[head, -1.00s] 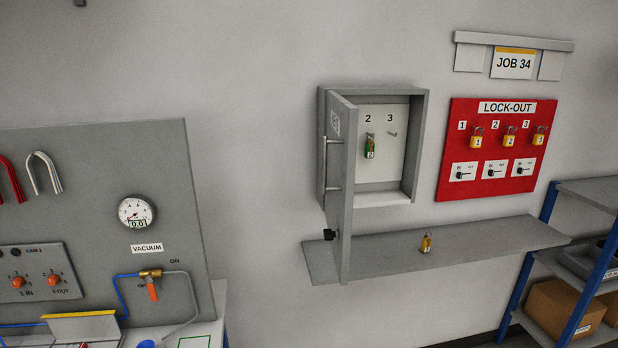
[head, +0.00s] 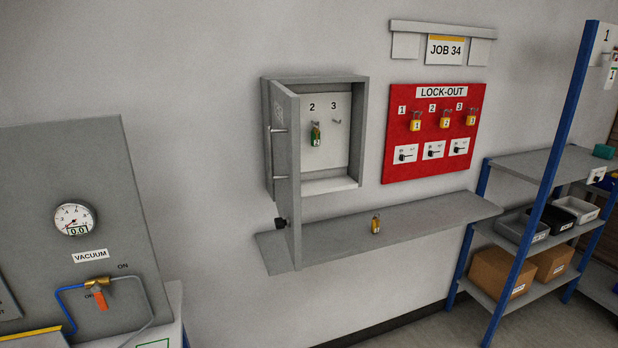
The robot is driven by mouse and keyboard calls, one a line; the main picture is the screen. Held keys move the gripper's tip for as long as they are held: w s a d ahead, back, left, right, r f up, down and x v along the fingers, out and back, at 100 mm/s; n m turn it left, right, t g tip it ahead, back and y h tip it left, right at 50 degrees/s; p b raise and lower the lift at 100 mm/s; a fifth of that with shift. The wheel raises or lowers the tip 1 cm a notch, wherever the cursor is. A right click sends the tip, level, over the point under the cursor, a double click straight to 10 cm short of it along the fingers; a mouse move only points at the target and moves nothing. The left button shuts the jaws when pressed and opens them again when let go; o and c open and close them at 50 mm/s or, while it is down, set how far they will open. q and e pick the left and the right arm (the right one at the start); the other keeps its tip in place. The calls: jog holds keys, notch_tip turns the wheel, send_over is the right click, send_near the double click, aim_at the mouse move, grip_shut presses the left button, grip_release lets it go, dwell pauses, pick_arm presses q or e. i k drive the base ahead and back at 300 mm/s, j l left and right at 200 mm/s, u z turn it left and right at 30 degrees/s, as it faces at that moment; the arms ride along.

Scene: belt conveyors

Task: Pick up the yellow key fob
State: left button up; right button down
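A small yellow key fob (head: 376,224) stands on the grey wall shelf (head: 420,224), near the middle of its length, below and to the right of the open key cabinet. A green tag or fob (head: 315,135) hangs on hook 2 inside the key cabinet (head: 363,130); the hook under 3 is bare. The cabinet door (head: 287,180) stands swung open towards me and hides the cabinet's left part. Neither of my grippers is in view.
A red lock-out board (head: 393,172) with yellow padlocks hangs right of the cabinet. A blue-post rack (head: 540,200) with boxes stands at the right. A vacuum panel (head: 110,190) is at the left. The shelf is otherwise clear.

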aim_at(375, 228)
jog(key=i+l+u, duration=0.1)
jog(key=i+l, duration=0.4)
jog(key=l, duration=0.2)
jog(key=i+l+u, duration=0.15)
jog(key=i+l, duration=0.1)
jog(key=l, duration=0.1)
